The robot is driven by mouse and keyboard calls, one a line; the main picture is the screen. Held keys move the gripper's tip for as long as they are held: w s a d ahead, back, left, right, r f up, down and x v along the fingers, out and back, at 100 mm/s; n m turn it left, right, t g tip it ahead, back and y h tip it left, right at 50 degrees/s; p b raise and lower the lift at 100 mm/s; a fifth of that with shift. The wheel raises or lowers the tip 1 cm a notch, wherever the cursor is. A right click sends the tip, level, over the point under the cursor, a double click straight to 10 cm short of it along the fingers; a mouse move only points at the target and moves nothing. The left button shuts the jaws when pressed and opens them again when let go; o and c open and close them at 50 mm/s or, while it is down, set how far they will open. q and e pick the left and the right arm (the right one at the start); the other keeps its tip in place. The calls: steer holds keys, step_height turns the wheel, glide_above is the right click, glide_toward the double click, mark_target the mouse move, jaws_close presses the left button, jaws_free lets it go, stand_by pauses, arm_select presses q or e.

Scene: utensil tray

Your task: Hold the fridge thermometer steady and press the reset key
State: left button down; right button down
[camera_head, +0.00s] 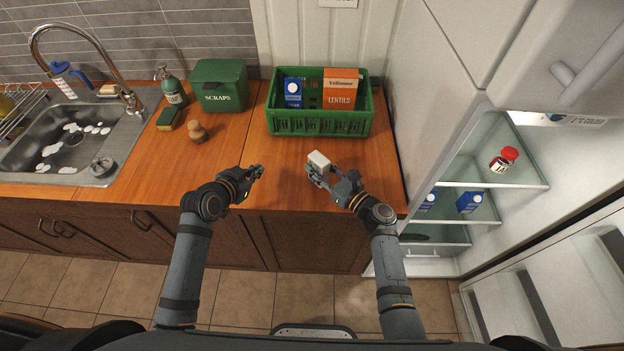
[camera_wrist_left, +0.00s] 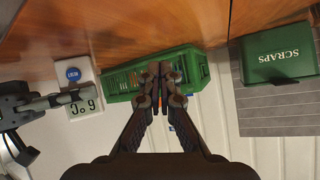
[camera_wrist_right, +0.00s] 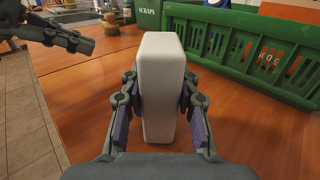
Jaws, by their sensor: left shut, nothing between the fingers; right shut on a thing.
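The fridge thermometer (camera_head: 318,159) is a white block held in the air over the counter by my right gripper (camera_head: 320,172). In the right wrist view its plain white side (camera_wrist_right: 163,85) stands upright between the two fingers. In the left wrist view its face shows a blue reset key (camera_wrist_left: 73,74) and a display (camera_wrist_left: 83,108) with a °C reading. My left gripper (camera_head: 259,171) is shut and empty, to the left of the thermometer and apart from it. Its closed fingertips (camera_wrist_left: 159,72) also show in the left wrist view, to one side of the key.
A green crate (camera_head: 320,127) with a lentils box (camera_head: 341,93) and a blue carton (camera_head: 293,94) stands behind the grippers. A green scraps bin (camera_head: 219,90), a soap bottle (camera_head: 172,90) and a sink are on the left. An open fridge (camera_head: 520,170) is on the right. The counter's middle is clear.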

arm_select(q)
steer(key=s+d+n+g+h, duration=0.1)
steer(key=s+d+f+n+g, duration=0.1)
steer(key=d+n, duration=0.1)
steer(key=s+d+n+g+h, duration=0.1)
steer(key=s, duration=0.1)
steer(key=shift+d+f+n+g+h, duration=0.25)
steer(key=shift+d+n+g+h, duration=0.05)
steer(key=s+n, duration=0.1)
steer(key=s+d+f+n+g, duration=0.1)
steer(key=s, duration=0.1)
steer(key=s+n+g+h, duration=0.1)
steer(key=shift+s+d+f, duration=0.3)
steer(key=shift+s+d, duration=0.05)
steer(key=shift+d, duration=0.05)
arm_select(e)
steer(key=shift+s, duration=0.1)
arm_select(q)
steer(key=shift+w+d, duration=0.1)
steer(key=shift+w+d, duration=3.05)
steer(key=shift+w+d, duration=0.3)
